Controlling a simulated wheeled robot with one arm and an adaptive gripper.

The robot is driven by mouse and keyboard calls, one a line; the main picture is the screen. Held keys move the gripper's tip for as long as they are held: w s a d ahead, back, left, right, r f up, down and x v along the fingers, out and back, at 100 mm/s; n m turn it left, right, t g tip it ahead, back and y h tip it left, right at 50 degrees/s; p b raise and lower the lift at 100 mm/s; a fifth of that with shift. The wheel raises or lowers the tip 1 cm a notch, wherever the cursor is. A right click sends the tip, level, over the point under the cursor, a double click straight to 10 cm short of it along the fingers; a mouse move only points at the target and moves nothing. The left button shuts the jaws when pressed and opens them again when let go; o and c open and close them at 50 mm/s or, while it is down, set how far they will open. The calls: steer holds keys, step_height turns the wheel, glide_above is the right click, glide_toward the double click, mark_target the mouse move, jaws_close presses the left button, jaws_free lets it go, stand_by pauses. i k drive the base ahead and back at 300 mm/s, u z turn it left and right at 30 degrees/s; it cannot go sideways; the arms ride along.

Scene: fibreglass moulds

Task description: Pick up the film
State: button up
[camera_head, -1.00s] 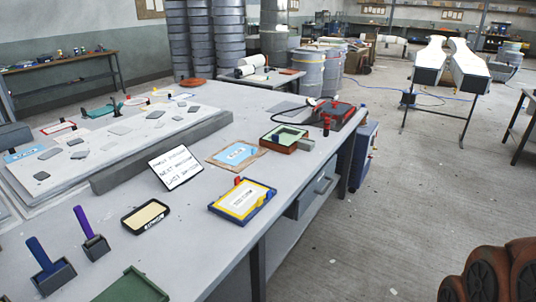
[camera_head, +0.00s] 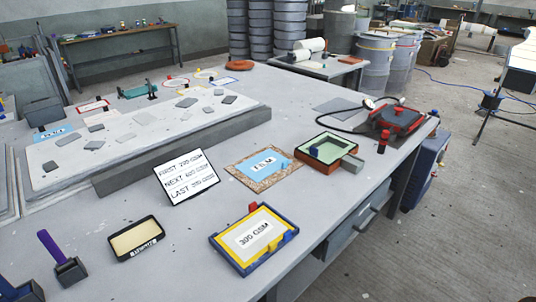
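A blue and yellow tray (camera_head: 254,238) marked 300 GSM stands in front of the film. A white sign (camera_head: 187,176) leans to its left, and a green-lined tray (camera_head: 327,150) is to its right. A red device (camera_head: 397,118) with a hose is farther right.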

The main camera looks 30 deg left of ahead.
mark_target(257, 168)
steer(key=u, duration=0.6)
steer(key=i, duration=0.8)
steer(key=u, duration=1.15)
steer(key=i, duration=0.3)
steer(key=u, duration=0.35)
